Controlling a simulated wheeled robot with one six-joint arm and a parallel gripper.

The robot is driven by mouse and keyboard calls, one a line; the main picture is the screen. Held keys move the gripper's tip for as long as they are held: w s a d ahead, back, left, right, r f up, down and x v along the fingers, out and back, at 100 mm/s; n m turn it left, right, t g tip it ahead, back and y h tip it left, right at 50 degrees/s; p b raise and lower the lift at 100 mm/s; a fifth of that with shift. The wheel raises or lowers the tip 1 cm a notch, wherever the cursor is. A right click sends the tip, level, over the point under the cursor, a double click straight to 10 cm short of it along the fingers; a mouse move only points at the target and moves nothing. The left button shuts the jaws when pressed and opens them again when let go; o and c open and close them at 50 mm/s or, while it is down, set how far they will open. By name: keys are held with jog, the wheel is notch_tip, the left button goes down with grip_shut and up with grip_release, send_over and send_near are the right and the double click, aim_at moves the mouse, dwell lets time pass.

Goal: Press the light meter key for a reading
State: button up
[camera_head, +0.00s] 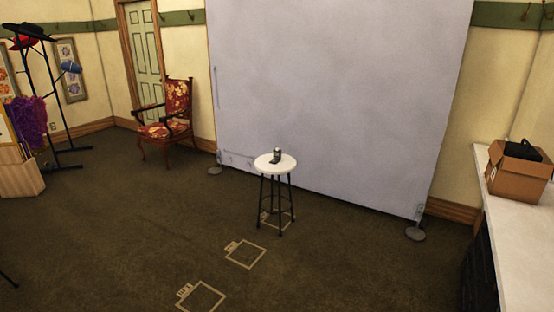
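A small dark light meter (276,156) stands on the round white top of a stool (262,164) with dark legs, in the middle of the view. It is too small here to make out its key. The stool stands on the dark carpet in front of a large grey backdrop. My gripper is not in view.
Square floor markings (245,255) lie on the carpet in front of the stool. The grey backdrop (335,90) stands behind it, with round feet (415,234) at its lower corners. A white counter (520,255) with a cardboard box (518,180) is at right. A patterned armchair (172,115) stands back left. Open carpet surrounds the stool.

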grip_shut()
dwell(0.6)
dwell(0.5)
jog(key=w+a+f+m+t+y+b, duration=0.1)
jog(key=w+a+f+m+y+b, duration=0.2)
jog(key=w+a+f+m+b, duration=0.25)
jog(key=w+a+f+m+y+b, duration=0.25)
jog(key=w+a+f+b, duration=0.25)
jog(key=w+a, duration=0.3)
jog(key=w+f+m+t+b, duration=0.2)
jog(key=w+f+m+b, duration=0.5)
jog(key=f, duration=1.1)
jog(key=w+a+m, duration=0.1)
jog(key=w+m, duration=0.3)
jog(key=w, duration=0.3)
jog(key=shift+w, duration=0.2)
